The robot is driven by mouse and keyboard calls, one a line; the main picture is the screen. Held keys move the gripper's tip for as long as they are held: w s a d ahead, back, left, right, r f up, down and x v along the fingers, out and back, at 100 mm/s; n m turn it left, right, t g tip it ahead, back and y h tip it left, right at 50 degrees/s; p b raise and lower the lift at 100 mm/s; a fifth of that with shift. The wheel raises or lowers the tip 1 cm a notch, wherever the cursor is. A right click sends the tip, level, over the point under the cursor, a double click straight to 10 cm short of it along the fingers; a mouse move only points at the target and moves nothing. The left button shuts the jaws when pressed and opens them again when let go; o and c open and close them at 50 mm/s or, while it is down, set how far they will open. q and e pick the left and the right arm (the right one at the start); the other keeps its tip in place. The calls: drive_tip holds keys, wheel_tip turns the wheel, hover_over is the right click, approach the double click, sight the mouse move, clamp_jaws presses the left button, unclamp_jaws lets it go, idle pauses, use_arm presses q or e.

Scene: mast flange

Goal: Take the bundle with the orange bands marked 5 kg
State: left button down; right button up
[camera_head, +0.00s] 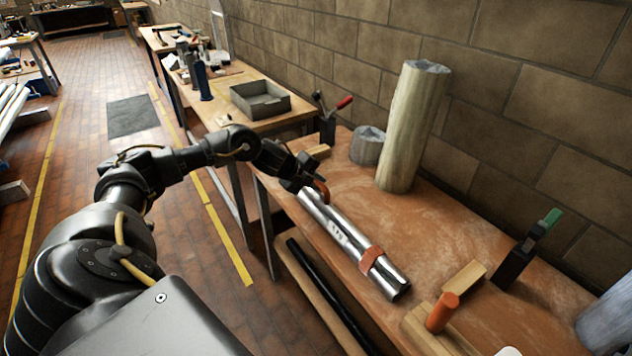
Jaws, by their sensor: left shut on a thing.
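The bundle (343,236) is a set of shiny metal tubes with orange bands and a pale label; the label's writing is too small to read surely. It lies slantwise at the front edge of the wooden bench (460,235). One orange band (371,261) shows near its near end, another by my gripper at the far end. My left gripper (312,188) is shut on the bundle's far end, around the orange band there. The fingertips are partly hidden. I cannot tell whether the bundle touches the bench. My right gripper is not in view.
A tall pale cylinder (413,125) and a short grey one (367,146) stand behind the bundle. A green-handled clamp (527,250), wooden blocks (463,282) and an orange peg (441,312) are to the right.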

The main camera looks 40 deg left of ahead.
use_arm(q)
drive_tip(key=shift+r, duration=0.1)
drive_tip(key=shift+a+r+p, duration=0.1)
drive_tip(key=shift+r+p, duration=0.6)
drive_tip(key=shift+p, duration=0.1)
drive_tip(key=shift+r+p, duration=2.45)
drive_tip(key=shift+r, duration=0.3)
